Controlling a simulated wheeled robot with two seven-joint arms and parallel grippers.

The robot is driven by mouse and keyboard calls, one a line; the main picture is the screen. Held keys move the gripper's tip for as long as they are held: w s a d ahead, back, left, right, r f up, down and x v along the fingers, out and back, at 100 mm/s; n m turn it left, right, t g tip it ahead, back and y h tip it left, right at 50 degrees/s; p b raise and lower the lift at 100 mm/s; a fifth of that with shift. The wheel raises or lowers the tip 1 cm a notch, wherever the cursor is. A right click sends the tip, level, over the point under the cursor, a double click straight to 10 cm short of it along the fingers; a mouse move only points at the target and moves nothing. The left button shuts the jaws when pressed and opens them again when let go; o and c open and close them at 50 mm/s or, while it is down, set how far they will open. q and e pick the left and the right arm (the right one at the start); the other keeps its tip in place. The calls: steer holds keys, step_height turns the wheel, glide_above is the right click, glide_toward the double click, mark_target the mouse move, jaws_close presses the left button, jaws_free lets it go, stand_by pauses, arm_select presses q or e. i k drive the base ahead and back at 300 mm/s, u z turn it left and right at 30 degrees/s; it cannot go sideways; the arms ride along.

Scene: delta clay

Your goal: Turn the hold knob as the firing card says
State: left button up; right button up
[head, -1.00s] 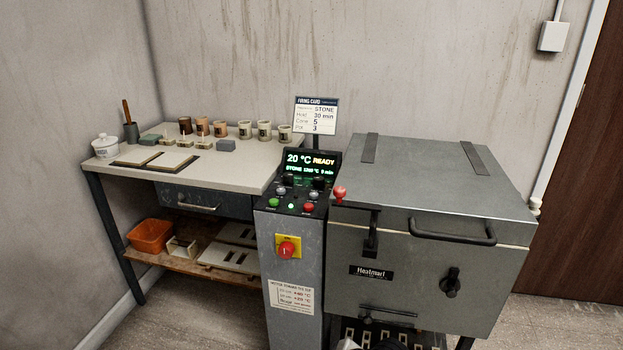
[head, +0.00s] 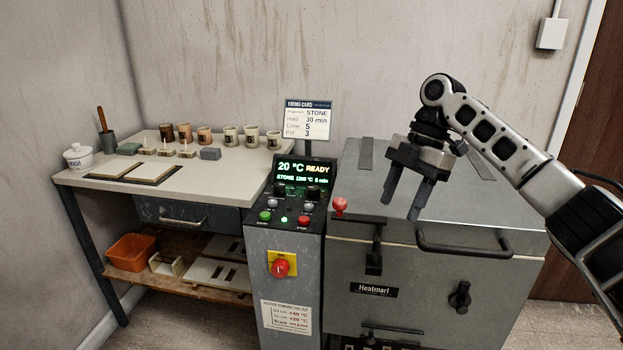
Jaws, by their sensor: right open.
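The firing card (head: 307,119) stands on a post behind the control panel and reads STONE, Hold 30 min, Cone 5, Pot 3. Below it the display (head: 304,174) shows 20 °C READY and a line starting with STONE; its minutes figure is small, seemingly 0. Two black knobs, a left one (head: 280,188) and a right one (head: 313,193), sit under the display. Their labels are too small to tell which is the hold knob. My right gripper (head: 400,208) is open and empty, fingers down, over the kiln lid, right of the panel. My left gripper is out of view.
The grey kiln (head: 345,262) stands right of the panel, with a red ball-ended lever (head: 340,206) between panel and gripper. Green (head: 265,216) and red (head: 303,221) buttons and a red emergency stop (head: 281,267) lie below the knobs. A worktable (head: 235,180) with cups is at left.

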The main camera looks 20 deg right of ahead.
mark_target(313, 191)
steer(key=i, duration=1.15)
